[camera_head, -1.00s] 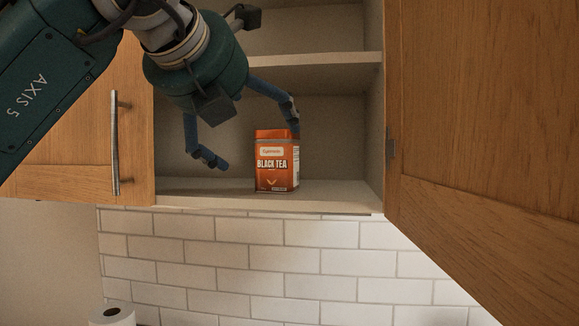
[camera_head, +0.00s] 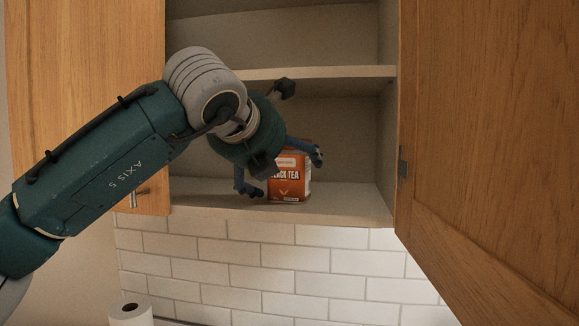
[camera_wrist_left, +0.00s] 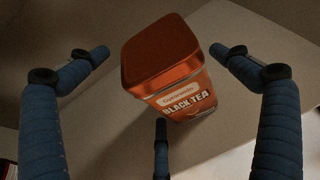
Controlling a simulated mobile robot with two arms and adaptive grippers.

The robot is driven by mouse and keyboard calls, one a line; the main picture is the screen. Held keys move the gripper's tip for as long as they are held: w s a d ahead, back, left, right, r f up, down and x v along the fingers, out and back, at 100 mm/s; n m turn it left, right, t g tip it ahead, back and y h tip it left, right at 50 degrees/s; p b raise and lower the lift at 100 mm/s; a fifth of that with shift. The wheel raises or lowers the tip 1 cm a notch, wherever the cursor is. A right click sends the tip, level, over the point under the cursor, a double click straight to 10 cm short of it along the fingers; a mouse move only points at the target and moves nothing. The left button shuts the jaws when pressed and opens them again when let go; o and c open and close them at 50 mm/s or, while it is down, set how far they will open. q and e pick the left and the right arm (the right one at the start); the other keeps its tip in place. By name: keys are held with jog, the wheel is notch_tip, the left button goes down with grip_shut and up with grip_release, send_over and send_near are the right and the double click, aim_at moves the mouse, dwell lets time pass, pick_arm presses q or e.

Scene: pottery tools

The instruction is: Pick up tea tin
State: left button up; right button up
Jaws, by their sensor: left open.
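The orange tea tin (camera_head: 290,184), labelled "BLACK TEA", stands upright on the lower shelf of the open cabinet. My left gripper (camera_head: 282,172) is open at the tin, with one blue finger to the left of it and another at its upper right, partly covering the label. In the left wrist view the tin (camera_wrist_left: 165,62) sits between the spread fingers of the left gripper (camera_wrist_left: 158,68), lid toward the camera, with visible gaps on both sides. A third finger shows at the bottom in front of the tin. My right gripper is not in view.
The cabinet shelf (camera_head: 350,197) is otherwise bare around the tin. Another shelf (camera_head: 350,73) runs above the gripper. An open wooden door (camera_head: 490,130) stands to the right.

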pick_arm(q)
jog(key=shift+s, duration=0.1)
jog(key=c, duration=1.4)
jog(key=shift+o, duration=0.2)
